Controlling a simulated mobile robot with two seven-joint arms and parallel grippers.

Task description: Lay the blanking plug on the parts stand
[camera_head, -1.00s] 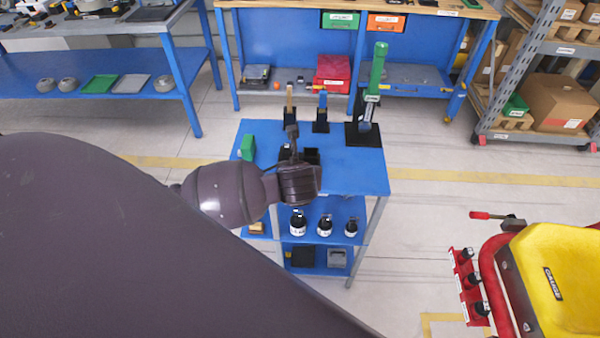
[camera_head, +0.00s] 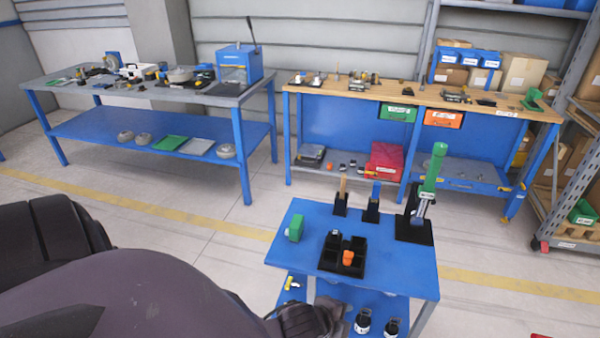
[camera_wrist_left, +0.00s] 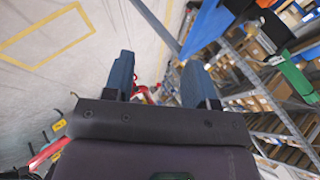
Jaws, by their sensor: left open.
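A small orange piece (camera_head: 347,257), possibly the blanking plug, sits in a black compartmented holder (camera_head: 330,266) on the blue cart top (camera_head: 300,262). I cannot tell for sure which item is the parts stand. My left gripper (camera_head: 322,315) is low at the front left of the cart in the head view, partly hidden by my own arm. In the left wrist view its two blue-grey fingers (camera_wrist_left: 158,65) are apart with nothing between them. My right gripper is in neither current view.
On the cart stand a green block (camera_head: 296,227), two black holders with upright pieces (camera_head: 372,208), and a tall green-handled tool (camera_head: 430,180) on a black base. Dark bottles (camera_head: 363,321) stand on the shelf below.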

